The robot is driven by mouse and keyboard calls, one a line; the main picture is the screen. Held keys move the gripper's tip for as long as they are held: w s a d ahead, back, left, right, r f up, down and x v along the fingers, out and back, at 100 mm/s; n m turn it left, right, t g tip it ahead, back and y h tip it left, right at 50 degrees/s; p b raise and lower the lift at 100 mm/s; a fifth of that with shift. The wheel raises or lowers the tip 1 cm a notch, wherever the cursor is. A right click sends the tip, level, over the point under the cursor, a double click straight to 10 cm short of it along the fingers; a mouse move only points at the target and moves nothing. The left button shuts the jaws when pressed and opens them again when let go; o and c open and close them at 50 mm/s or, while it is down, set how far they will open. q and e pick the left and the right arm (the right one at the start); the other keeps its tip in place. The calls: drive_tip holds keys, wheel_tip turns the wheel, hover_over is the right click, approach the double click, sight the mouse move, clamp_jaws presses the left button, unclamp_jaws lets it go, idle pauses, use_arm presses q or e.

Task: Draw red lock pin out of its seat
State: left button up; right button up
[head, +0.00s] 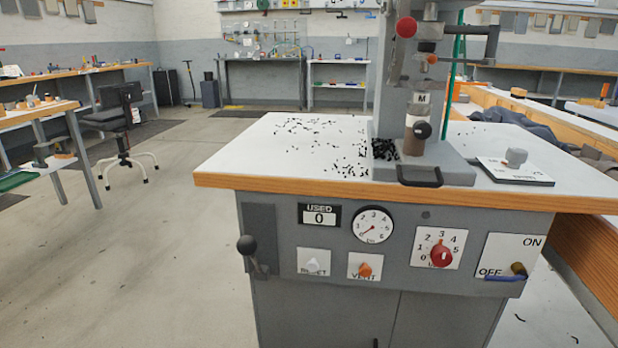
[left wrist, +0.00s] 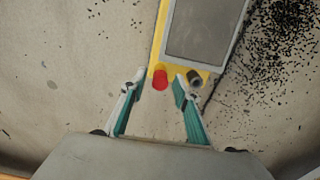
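A red dial knob (head: 441,253) sits on the front panel. I cannot tell whether either is the lock pin. In the left wrist view, a red round-ended piece (left wrist: 160,79) sits at the end of a yellow-edged panel, beside a dark cylinder (left wrist: 195,79). My left gripper (left wrist: 159,84) is open, its fingers spread to either side of the red piece in the picture. I cannot tell the depth between them. Neither gripper shows in the head view.
The press table (head: 270,150) has a wooden edge and scattered black bits. Its front panel carries a gauge (head: 373,224), a ball-ended lever (head: 247,245) and a blue-handled switch (head: 505,278). A chair (head: 120,115) stands at left.

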use_arm(q)
clamp_jaws()
drive_tip(key=shift+r+p, duration=0.45)
drive_tip(key=shift+r, duration=0.25)
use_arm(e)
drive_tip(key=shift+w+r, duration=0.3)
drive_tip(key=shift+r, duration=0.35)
use_arm(q)
drive_tip(key=shift+r+p, duration=0.4)
drive_tip(key=shift+r, duration=0.3)
drive_tip(key=shift+r+p, duration=1.25)
drive_tip(key=shift+r, duration=1.15)
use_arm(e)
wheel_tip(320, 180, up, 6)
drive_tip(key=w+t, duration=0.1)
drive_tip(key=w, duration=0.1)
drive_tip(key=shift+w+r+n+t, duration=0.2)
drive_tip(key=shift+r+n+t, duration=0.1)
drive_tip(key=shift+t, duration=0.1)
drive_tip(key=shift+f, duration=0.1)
